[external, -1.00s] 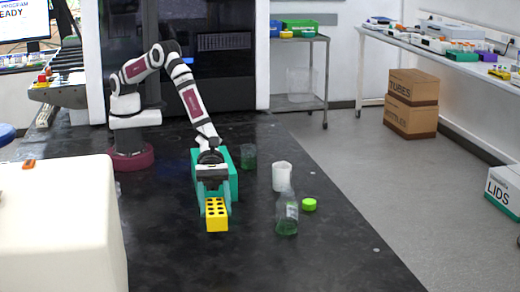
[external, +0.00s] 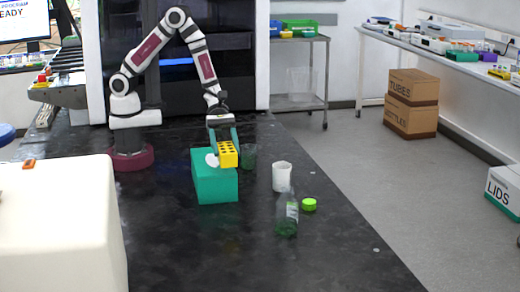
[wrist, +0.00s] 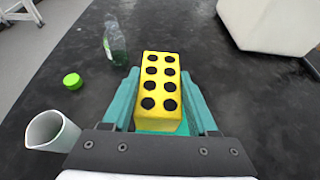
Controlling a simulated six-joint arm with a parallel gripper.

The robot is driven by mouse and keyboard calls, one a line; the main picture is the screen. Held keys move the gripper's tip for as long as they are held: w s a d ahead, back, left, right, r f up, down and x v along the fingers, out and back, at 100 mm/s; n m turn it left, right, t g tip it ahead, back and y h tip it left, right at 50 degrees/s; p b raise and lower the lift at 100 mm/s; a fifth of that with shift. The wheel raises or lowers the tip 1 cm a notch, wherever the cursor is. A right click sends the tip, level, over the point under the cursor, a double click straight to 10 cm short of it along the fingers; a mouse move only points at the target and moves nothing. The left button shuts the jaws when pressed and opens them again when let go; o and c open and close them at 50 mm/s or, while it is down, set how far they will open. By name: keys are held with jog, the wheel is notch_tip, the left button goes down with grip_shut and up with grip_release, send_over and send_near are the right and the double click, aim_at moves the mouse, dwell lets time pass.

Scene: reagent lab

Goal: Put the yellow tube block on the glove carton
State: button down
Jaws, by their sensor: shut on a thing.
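The yellow tube block (external: 228,155), with rows of dark holes on top, is held between the teal fingers of my gripper (external: 222,140). In the wrist view the block (wrist: 160,92) sits between the two fingers of my gripper (wrist: 161,105). The glove carton (external: 215,184) is a teal box standing on the black bench. The block is above the far right part of the carton; I cannot tell whether it touches. A pale oval shows on the carton top, left of the block. In the wrist view a little teal shows beneath the block.
A white beaker (external: 282,177), a bottle with green liquid (external: 287,216) and a green cap (external: 309,204) stand right of the carton. A glass with green contents (external: 249,157) is close behind the block. A large white housing (external: 60,225) fills the front left.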

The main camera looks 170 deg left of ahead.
jog(key=r, duration=0.2)
send_over(212, 158)
jog(key=w, duration=0.2)
jog(key=shift+s+a+f, duration=0.1)
jog(key=shift+s+f, duration=0.05)
jog(key=shift+s, duration=0.05)
jog(key=shift+s+d+f, duration=0.1)
jog(key=shift+s+f, duration=0.1)
jog(key=shift+f, duration=1)
jog(key=shift+s+d+f, duration=0.1)
jog(key=shift+s+f, duration=0.05)
jog(key=shift+f, duration=1.05)
jog(key=shift+f, duration=0.1)
jog(key=shift+c, duration=0.8)
grip_release()
jog(key=shift+s+r, duration=0.25)
jog(key=shift+s, duration=0.05)
jog(key=v, duration=1.1)
jog(key=shift+s, duration=0.15)
